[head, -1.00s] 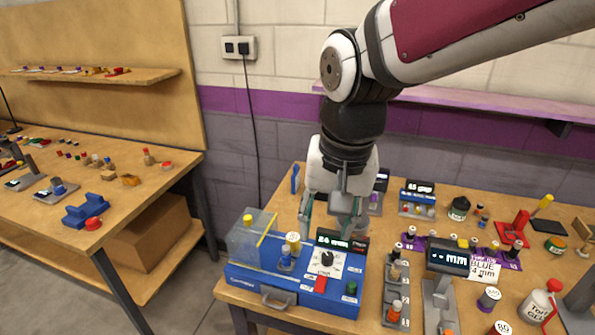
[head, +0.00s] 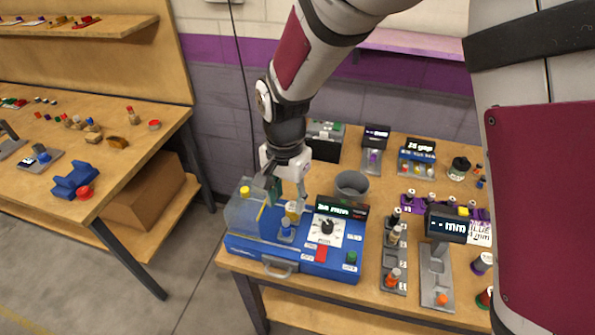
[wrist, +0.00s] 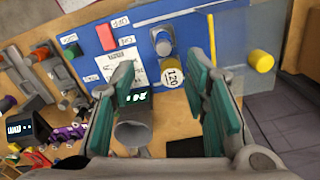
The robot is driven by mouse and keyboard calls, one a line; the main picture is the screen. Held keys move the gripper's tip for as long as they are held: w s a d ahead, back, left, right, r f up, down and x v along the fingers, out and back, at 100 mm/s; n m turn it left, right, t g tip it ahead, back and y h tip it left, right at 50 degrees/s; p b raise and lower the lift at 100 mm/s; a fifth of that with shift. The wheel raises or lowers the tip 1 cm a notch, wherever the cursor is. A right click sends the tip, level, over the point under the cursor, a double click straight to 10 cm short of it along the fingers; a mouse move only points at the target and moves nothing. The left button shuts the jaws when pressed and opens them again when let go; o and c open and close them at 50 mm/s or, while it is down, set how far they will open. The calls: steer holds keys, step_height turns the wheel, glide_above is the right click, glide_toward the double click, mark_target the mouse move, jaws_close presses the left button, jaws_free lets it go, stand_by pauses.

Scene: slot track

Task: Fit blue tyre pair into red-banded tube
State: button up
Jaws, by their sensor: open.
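My gripper (head: 287,198) is open and empty, pointing down over the blue machine (head: 262,252) beside its clear box. In the wrist view its green fingers (wrist: 167,95) are apart. A cylinder with a pale top marked 120 (wrist: 173,75) stands between and beyond them; I see no contact. It also shows in the head view (head: 293,210), just behind a blue-based grey post (head: 286,229). A card reading BLUE, 4 mm (head: 481,233) lies at the right. I cannot make out the blue tyre pair or the red-banded tube for certain.
A grey cup (head: 352,186) stands behind the machine. A grey rack (head: 391,262) with small pieces and a stand with a "-- mm" display (head: 446,226) are to its right. Purple holders (head: 410,205) stand farther back. My arm hides the right side.

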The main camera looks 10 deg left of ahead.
mark_target(286, 219)
steer(key=shift+a+f+p, duration=0.15)
steer(key=shift+f+p, duration=0.15)
steer(key=shift+f, duration=1.6)
steer(key=shift+a+f+p, duration=0.15)
steer(key=shift+f+p, duration=0.1)
steer(key=shift+f, duration=1.65)
steer(key=shift+c, duration=0.2)
jaws_close()
